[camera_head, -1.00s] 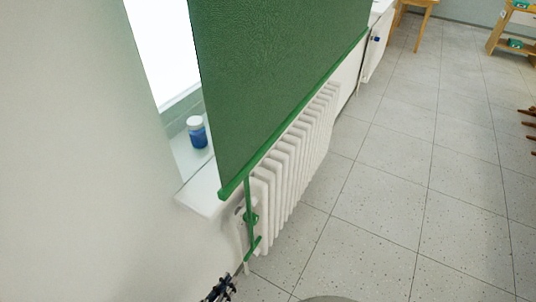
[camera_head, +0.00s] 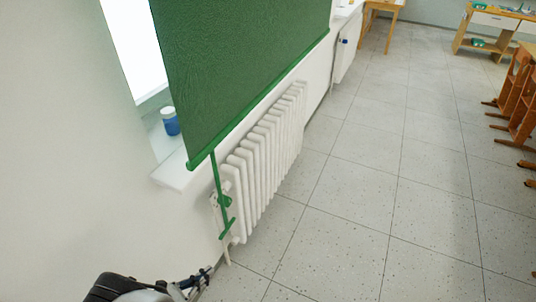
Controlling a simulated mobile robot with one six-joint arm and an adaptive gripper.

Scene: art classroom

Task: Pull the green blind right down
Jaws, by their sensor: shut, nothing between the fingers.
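The green blind (camera_head: 235,60) hangs in front of the window at the left. Its green bottom bar (camera_head: 262,98) runs at about the height of the window sill, over the top of the radiator. A green pull strap (camera_head: 217,185) hangs from the near end of the bar and has a green crosspiece (camera_head: 228,229) near its low end. My gripper (camera_head: 206,272) is at the bottom of the picture, below and left of the strap's end. It is shut, empty and apart from the strap.
A white ribbed radiator (camera_head: 262,160) stands on the wall right behind the strap. A blue jar (camera_head: 170,121) stands on the white sill (camera_head: 172,175). The tiled floor (camera_head: 350,220) is clear in the middle. Wooden furniture (camera_head: 515,95) stands at the right.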

